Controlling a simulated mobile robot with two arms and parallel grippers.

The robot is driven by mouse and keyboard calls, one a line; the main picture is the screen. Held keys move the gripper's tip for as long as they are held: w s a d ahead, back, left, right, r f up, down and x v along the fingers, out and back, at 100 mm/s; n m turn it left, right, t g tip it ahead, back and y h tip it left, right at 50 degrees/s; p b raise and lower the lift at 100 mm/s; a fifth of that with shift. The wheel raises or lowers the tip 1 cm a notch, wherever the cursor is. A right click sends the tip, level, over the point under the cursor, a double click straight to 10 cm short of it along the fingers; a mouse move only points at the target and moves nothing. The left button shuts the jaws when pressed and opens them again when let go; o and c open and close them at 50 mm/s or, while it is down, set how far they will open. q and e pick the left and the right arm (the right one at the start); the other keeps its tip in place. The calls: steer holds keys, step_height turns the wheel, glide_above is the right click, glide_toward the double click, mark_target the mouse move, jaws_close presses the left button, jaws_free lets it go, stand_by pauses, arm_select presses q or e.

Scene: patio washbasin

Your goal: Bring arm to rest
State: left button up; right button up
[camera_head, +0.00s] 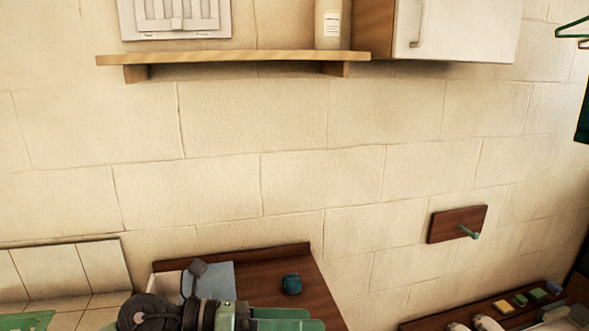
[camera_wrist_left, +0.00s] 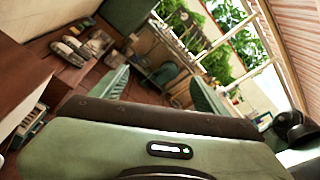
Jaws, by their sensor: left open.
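My left arm comes in along the bottom edge of the head view, with its left gripper (camera_head: 300,321) pointing right over the brown wooden counter (camera_head: 313,292). In the left wrist view the two green fingers of the left gripper (camera_wrist_left: 160,86) stand apart, with nothing between them. The gripper's lower part is cut off by the bottom edge of the head view. My right gripper shows in neither view.
A small dark teal object (camera_head: 291,284) sits on the counter close to the gripper. A wooden shelf (camera_head: 230,57) and white cabinet (camera_head: 455,30) are high on the wall. A peg board (camera_head: 450,226) hangs right. The wall between is bare.

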arm_select(q)
step_height(320, 180, up, 7)
steer(key=w+n+t+h, duration=0.1)
steer(key=n+t+h, duration=0.3)
steer(key=n+t, duration=0.25)
steer(key=w+a+n+t+y, duration=0.45)
steer(key=a+n+t, duration=0.25)
steer(key=n+t, duration=0.5)
steer(key=s+a+f+n+g+y, duration=0.1)
steer(key=a+f+n+g+y, duration=0.1)
steer(key=a+f+n+y, duration=0.65)
steer(key=s+a+f+n+g+y, duration=0.1)
steer(key=a+f+n+g+y, duration=0.2)
steer(key=a+f+n+y, duration=0.5)
steer(key=s+d+f+n+g+h, duration=0.15)
steer(key=s+f+n+g, duration=0.85)
steer(key=s+f, duration=1.1)
steer(key=s+f+m+g, duration=0.1)
steer(key=s+f+g, duration=0.15)
steer(key=f, duration=1.05)
steer(key=s+f+m+g, duration=0.1)
steer(key=s+f, duration=0.2)
steer(key=f, duration=1)
steer(key=s+a+f+g, duration=0.1)
steer(key=s+a+f, duration=0.1)
steer(key=s+f, duration=1.3)
steer(key=shift+s+y, duration=0.35)
steer(key=shift+s, duration=0.15)
